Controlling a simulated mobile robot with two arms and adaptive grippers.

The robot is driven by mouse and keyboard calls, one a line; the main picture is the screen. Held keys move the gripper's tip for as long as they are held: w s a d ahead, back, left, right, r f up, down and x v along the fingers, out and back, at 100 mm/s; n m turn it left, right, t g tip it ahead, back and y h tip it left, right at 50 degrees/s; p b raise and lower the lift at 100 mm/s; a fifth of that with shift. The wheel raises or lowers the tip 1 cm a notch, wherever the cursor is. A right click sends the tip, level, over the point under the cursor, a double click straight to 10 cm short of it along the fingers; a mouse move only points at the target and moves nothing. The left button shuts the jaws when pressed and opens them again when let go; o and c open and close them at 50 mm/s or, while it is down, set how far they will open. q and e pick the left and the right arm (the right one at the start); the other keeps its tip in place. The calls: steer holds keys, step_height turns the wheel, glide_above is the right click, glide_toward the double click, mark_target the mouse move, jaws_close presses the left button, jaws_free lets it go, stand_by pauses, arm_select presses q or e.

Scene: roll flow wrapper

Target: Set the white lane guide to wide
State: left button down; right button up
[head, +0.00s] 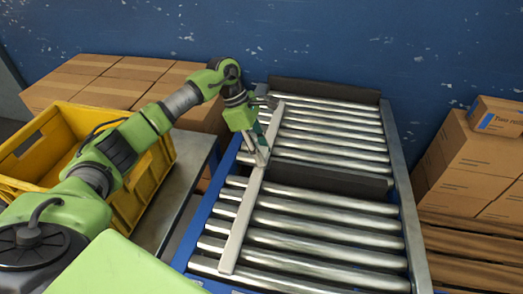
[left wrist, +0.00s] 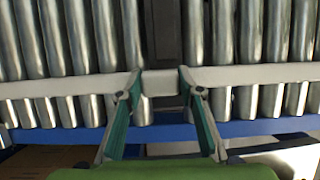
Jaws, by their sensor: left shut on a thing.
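The white lane guide (head: 243,220) is a long straight bar lying lengthwise over the rollers, towards the left side of the conveyor. My left gripper (head: 260,153) is at the guide's middle, reaching in from the left. In the left wrist view the guide (left wrist: 255,75) runs across the picture. The fingers of my left gripper (left wrist: 160,80) stand on either side of a short pale block (left wrist: 159,84) at the guide's middle and are shut on it. My right gripper is in neither view.
The roller conveyor (head: 330,222) has a blue left rail, a grey right rail (head: 405,190) and a dark crossbar (head: 325,179). A yellow crate (head: 150,190) stands on a table at left. Cartons (head: 465,165) stand at right, more cartons (head: 120,80) behind the crate. Rollers right of the guide are clear.

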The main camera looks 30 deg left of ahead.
arm_select(q)
steer(key=shift+a, duration=0.45)
steer(key=a, duration=0.2)
steer(key=s+a+b, duration=0.1)
steer(key=a, duration=0.2)
steer(key=s+a, duration=0.1)
steer(key=a, duration=0.2)
steer(key=shift+s+a, duration=0.15)
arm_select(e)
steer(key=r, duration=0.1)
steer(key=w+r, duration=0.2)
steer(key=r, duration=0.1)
arm_select(q)
steer(key=c, duration=1.4)
jaws_free()
steer(key=shift+a, duration=0.1)
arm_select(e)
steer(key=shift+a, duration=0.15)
arm_select(q)
steer(key=shift+r, duration=0.3)
steer(key=v, duration=1.1)
steer(key=shift+s+a+r, duration=0.1)
steer(key=shift+a+r, duration=0.05)
steer(key=shift+r, duration=0.1)
